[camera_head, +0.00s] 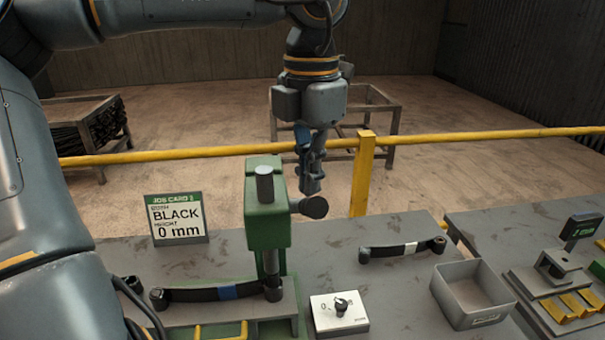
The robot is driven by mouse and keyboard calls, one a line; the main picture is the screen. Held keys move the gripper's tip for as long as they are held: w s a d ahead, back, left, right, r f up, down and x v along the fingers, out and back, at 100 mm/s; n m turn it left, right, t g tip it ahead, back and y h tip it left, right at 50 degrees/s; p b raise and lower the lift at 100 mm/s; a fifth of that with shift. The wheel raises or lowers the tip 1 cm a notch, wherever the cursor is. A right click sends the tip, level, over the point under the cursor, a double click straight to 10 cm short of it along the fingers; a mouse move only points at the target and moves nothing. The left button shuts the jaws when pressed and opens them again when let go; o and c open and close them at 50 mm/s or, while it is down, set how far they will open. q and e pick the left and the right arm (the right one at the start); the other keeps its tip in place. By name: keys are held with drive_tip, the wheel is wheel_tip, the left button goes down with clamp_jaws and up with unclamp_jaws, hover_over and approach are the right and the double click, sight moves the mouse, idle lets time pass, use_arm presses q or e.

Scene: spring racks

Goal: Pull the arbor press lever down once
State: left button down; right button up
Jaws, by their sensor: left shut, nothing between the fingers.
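The green arbor press (267,225) stands on the near bench left of the middle, with a grey cylinder on top. A dark round knob (315,207), which looks like the end of the press lever, sticks out on its right side at head height. My left gripper (311,187) hangs down from above, shut and empty. Its fingertips are just above the knob in the picture; whether they touch it I cannot tell. The press ram (271,262) points down over the right end of a black leaf spring (205,293) with a blue band. My right gripper is not in view.
A job card (176,218) reads BLACK, 0 mm. A dial box (340,313), a second leaf spring (380,251) with a white band and a grey bin (470,298) sit to the right. A yellow rail (480,135) runs behind the bench.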

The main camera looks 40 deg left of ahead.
use_arm(q)
drive_tip(key=shift+s+d+f+b, duration=0.15)
drive_tip(key=shift+d+f+b, duration=0.05)
drive_tip(key=shift+f+b, duration=0.2)
drive_tip(key=shift+s+d+f+b, duration=0.15)
drive_tip(key=shift+f+b, duration=0.2)
drive_tip(key=shift+f, duration=0.2)
drive_tip(key=shift+s+d+f+b, duration=0.15)
drive_tip(key=shift+d+f+b, duration=0.05)
drive_tip(key=shift+f+b, duration=0.2)
drive_tip(key=shift+s+d+f, duration=0.1)
drive_tip(key=shift+d+f, duration=0.05)
drive_tip(key=f+b, duration=0.2)
drive_tip(key=s+d+f+b, duration=0.1)
drive_tip(key=f+b, duration=0.1)
drive_tip(key=shift+d+f, duration=0.1)
drive_tip(key=f+b, duration=0.3)
drive_tip(key=f, duration=0.1)
drive_tip(key=shift+s+d+f+b, duration=0.15)
drive_tip(key=shift+s+f+b, duration=0.05)
drive_tip(key=shift+b, duration=0.15)
